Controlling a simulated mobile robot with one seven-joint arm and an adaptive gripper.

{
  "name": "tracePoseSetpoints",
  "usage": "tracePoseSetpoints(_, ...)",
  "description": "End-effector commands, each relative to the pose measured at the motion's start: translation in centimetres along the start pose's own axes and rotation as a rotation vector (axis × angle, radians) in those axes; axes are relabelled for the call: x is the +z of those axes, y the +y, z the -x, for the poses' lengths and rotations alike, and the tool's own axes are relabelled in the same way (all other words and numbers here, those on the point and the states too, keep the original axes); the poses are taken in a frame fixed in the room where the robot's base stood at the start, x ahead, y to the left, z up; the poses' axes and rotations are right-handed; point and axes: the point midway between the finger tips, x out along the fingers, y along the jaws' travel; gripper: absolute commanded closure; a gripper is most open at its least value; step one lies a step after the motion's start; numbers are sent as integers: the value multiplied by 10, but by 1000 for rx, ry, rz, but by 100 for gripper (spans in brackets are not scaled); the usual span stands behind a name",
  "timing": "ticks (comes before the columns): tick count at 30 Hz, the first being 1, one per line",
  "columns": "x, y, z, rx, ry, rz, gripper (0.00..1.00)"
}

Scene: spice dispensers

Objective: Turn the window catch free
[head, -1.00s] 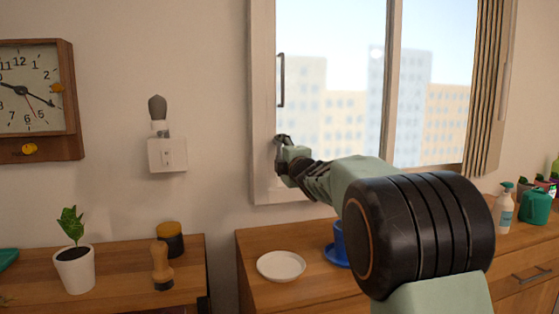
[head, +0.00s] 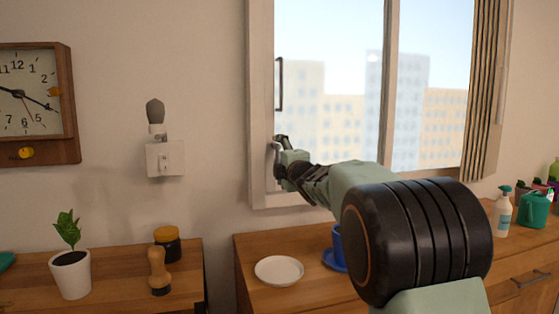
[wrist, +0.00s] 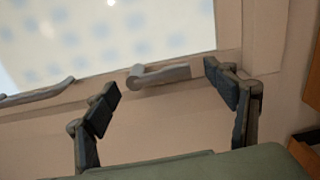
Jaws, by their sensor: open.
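The window catch (wrist: 160,75) is a grey lever on the lower part of the pale window frame (wrist: 262,35), seen in the wrist view. My gripper (wrist: 161,80) is open, with one dark finger to the left of the catch and the other to its right. Both fingers look apart from the catch, though I cannot tell the depth gap. In the head view my gripper (head: 280,148) is at the lower left of the window frame (head: 258,100), and it mostly hides the catch there.
A slim pull handle (head: 279,84) is on the frame above my gripper. Below stand a wooden cabinet (head: 255,245) with a white plate (head: 279,270) and a blue cup (head: 337,240). A wall switch (head: 165,159) is to the left.

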Motion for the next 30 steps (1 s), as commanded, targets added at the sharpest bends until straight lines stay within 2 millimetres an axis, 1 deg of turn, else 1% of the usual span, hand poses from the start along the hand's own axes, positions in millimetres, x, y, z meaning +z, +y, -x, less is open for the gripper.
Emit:
tracePoseSetpoints(5, -1, 0, 6, 0, 1, -2, 22)
tracePoseSetpoints(8, -1, 1, 17, 0, 1, -2, 22)
tracePoseSetpoints(21, 0, 0, 93, 0, 0, -2, 22)
tracePoseSetpoints(25, 0, 1, 108, 1, 0, -1, 22)
tracePoseSetpoints(30, 0, 0, 119, 1, 0, -1, 22)
